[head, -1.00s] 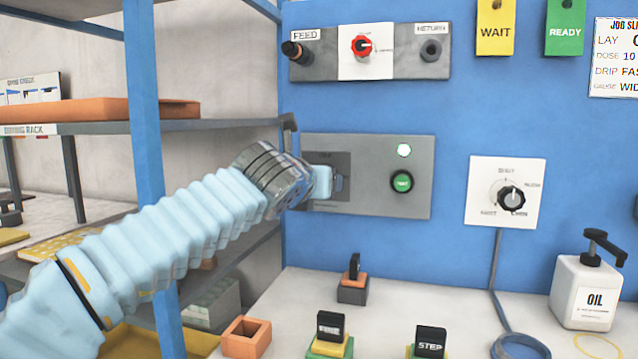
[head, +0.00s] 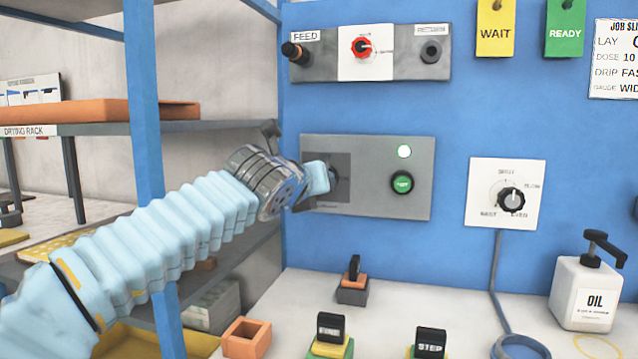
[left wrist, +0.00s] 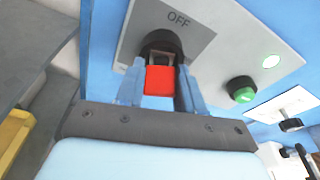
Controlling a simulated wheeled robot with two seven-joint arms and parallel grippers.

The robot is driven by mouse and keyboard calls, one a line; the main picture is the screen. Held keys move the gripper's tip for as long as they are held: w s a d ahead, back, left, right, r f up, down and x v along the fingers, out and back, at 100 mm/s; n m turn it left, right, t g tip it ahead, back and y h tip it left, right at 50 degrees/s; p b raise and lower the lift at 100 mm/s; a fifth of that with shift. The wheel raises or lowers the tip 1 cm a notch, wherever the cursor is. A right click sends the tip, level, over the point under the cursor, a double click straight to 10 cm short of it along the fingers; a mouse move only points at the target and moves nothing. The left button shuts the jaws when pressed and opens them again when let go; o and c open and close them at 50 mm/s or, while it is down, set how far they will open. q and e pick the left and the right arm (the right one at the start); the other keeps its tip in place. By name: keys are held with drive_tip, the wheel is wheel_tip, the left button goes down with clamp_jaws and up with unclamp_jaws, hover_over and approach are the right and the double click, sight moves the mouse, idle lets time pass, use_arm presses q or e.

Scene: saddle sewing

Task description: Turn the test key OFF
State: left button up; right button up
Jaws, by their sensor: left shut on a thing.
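My left gripper (head: 322,182) reaches in from the left to the grey test panel (head: 375,150) on the blue wall. In the left wrist view, the left gripper's (left wrist: 160,88) two fingers are shut on the red-headed test key (left wrist: 159,78), which sits in a dark round lock. The word OFF is printed on the dark plate (left wrist: 190,35) above the lock. In the head view the gripper hides the key. My right gripper is in neither view.
Right of the lock are a lit lamp (head: 404,152) and a green button (head: 402,183). The drying rack shelf (head: 90,128) and its blue post (head: 145,170) stand close to my left arm. A white dial plate (head: 480,190) is farther right.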

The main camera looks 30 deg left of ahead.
use_arm(q)
drive_tip(key=shift+n+h, duration=0.3)
drive_tip(key=shift+n, duration=1)
drive_tip(key=shift+f+n+t+b, duration=0.1)
drive_tip(key=shift+n+t+b, duration=0.3)
drive_tip(key=shift+n, duration=0.5)
drive_tip(key=shift+n+h, duration=0.4)
drive_tip(key=shift+n+b, duration=0.3)
drive_tip(key=shift+n, duration=0.3)
drive_tip(key=shift+n+t+h, duration=0.3)
drive_tip(key=shift+n, duration=0.4)
